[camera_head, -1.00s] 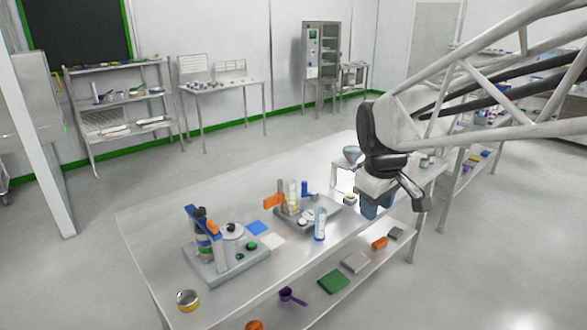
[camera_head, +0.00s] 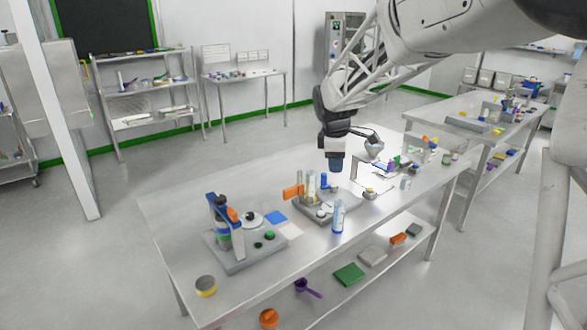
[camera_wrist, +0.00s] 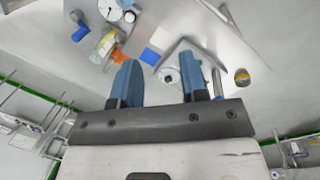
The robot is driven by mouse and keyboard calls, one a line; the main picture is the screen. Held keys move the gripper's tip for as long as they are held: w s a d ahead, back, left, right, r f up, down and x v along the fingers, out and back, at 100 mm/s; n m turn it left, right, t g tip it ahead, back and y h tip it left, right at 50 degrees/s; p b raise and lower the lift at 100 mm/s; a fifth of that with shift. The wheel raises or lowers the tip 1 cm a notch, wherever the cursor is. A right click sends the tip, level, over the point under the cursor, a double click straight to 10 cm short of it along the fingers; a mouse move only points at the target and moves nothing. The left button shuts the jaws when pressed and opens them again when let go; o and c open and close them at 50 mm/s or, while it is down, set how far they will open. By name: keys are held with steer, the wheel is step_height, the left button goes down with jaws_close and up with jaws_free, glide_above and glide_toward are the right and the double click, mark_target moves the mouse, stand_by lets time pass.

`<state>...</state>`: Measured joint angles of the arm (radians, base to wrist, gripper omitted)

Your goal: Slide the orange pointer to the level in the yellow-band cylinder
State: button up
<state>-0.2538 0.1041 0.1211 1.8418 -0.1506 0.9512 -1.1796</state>
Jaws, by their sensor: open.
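The orange pointer (camera_head: 293,192) sticks out to the left of an upright cylinder (camera_head: 311,186) on a grey base plate (camera_head: 338,207) at the middle of the table. In the wrist view the orange pointer (camera_wrist: 119,57) lies beside a cylinder showing a yellow band (camera_wrist: 104,45), left of my fingers. The liquid level is too small to read. My gripper (camera_head: 336,166) hangs above the table, beyond and right of the cylinder in the head view. Its blue fingers are apart with nothing between them, as the wrist view (camera_wrist: 160,82) also shows.
A second grey base with a blue-and-orange stand (camera_head: 223,225) is at the left. A white bottle with a blue label (camera_head: 338,216) stands in front of the cylinder's base. A blue square (camera_head: 276,217) and a yellow tin (camera_head: 206,285) lie on the table. The front right tabletop is fairly clear.

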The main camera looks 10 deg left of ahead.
steer(key=w+a+f+n, duration=0.5)
steer(key=w+a+f, duration=0.2)
steer(key=w+a, duration=0.25)
steer(key=n, duration=0.5)
glide_above(287, 189)
steer(key=s+a, duration=0.1)
steer(key=shift+h, duration=0.3)
steer(key=x, duration=0.2)
steer(key=s+x, duration=0.1)
steer(key=x, duration=0.2)
steer(key=a+x, duration=0.1)
steer(key=x, duration=0.2)
steer(key=shift+s+a+f, duration=0.1)
steer(key=shift+s+f, duration=0.1)
steer(key=shift+f, duration=0.2)
steer(key=shift+x, duration=4.75)
steer(key=shift+s, duration=0.1)
jaws_close()
